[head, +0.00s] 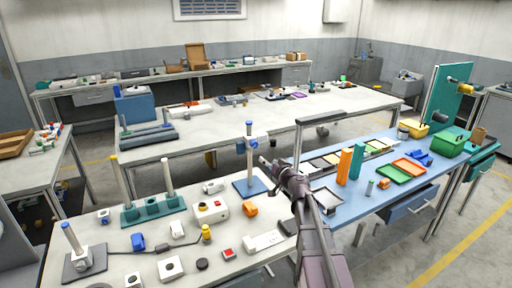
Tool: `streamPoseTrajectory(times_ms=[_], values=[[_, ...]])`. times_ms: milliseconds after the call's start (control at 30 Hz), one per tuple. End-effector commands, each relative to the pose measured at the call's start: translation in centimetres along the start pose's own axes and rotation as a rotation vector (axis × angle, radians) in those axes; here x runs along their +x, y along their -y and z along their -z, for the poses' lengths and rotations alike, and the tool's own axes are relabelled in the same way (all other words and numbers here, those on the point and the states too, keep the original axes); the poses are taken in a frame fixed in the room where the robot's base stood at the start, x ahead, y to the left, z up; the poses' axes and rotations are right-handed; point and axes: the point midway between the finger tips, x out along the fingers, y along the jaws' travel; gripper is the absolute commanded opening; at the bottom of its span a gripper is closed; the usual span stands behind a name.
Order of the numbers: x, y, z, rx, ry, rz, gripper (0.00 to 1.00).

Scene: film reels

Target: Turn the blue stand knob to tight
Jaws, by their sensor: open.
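A stand with a blue base plate (240,189) is on the near white table, with an upright grey post (249,169) capped in blue. A white and blue clamp (250,144) sits high on the post. A small blue part on the clamp's right side looks like the knob (265,141); its turn position is too small to read. My gripper (265,161) is open, just right of the post and a little below the clamp in the picture. It appears apart from the knob, but the depth between them is hard to tell.
A teal rack (152,210) with tall posts stands left of the blue stand. A white box with a red button (208,212) and an orange block (250,209) are near its base.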

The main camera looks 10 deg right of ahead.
Motion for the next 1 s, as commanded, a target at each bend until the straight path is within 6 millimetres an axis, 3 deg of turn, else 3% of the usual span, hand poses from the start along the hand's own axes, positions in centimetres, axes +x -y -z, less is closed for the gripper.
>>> streamPoseTrajectory(times_ms=[167, 633, 1000], values=[[0.2, -1.0, 0.8, 0.009, -0.038, -0.024, 0.82], [0.6, -0.9, 0.8, 0.009, -0.038, -0.023, 0.82], [4.2, -1.0, 1.0, 0.010, -0.037, -0.021, 0.82]])
